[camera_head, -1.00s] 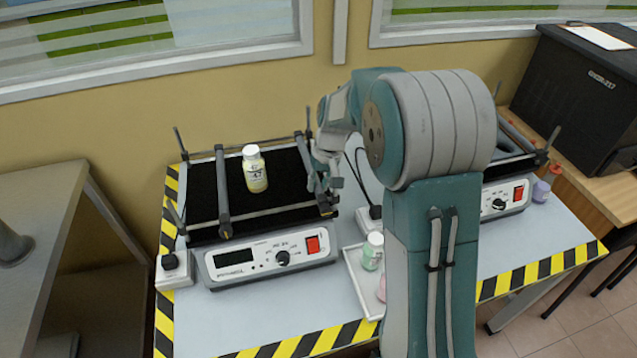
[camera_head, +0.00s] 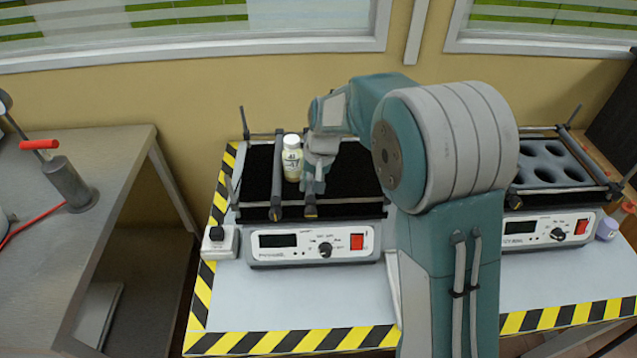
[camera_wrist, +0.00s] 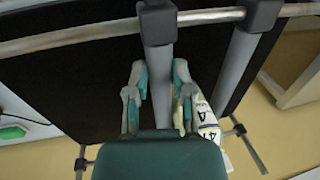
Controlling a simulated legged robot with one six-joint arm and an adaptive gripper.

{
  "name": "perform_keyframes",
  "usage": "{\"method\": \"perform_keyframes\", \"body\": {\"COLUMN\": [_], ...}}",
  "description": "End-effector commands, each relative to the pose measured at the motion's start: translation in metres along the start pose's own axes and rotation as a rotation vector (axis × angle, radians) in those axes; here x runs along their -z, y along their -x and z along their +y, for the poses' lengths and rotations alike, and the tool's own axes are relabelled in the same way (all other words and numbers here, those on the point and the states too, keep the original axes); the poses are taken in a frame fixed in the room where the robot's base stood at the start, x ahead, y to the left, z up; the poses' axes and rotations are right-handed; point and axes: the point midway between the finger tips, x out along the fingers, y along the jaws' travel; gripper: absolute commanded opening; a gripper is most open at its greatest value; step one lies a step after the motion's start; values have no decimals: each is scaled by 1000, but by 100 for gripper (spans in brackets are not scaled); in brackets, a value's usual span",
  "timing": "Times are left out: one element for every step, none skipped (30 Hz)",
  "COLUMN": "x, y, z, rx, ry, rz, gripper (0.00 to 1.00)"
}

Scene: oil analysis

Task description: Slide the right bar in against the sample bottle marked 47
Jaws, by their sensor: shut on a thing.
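The sample bottle marked 47 (camera_head: 292,168), pale with a white cap, stands on the black shaker platform (camera_head: 350,187) between two grey bars. The left bar (camera_head: 278,180) is just left of it. The right bar (camera_head: 310,208) is close on its right side. My gripper (camera_head: 316,178) is shut on the right bar and partly covers it. In the wrist view my gripper's fingers (camera_wrist: 160,85) straddle the right bar (camera_wrist: 161,65). The bottle (camera_wrist: 205,122) is beside the right-hand finger, and I cannot tell whether bar and bottle touch.
The shaker's control panel (camera_head: 312,243) faces the front. A second shaker with a holed rack (camera_head: 551,163) stands to the right, partly behind my arm. A grey bench (camera_head: 110,150) stands at the left. The platform right of my gripper is bare.

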Motion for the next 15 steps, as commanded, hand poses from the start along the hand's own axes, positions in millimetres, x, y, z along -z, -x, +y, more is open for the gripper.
{"method": "perform_keyframes", "body": {"x": [-1, -1, -1, -1, -1, -1, -1, -1, -1, -1, -1, -1, -1, -1, -1], "y": [-2, -2, -2, -2, -2, -2, -2, -2, -1, -1, -1, -1, -1, 0, 0], "z": [0, 0, 0, 0, 0, 1, 1, 1, 1, 1, 1, 0, 0, 1, 1], "rx": [-1, -1, -1, -1, -1, -1, -1, -1, -1, -1, -1, -1, -1, 0, 0], "ry": [-1, 0, 0, 0, 0, 0, 0, 0, 0, 0, 0, 0, 0, 1, 1], "rz": [-4, -4, -5, -5, -5, -4, -4, -4, -3, -3, -3, -3, -2, -2, -2], "gripper": [0, 0, 0, 44, 57, 65, 65, 65, 65, 65, 65, 65, 65, 65, 65]}}
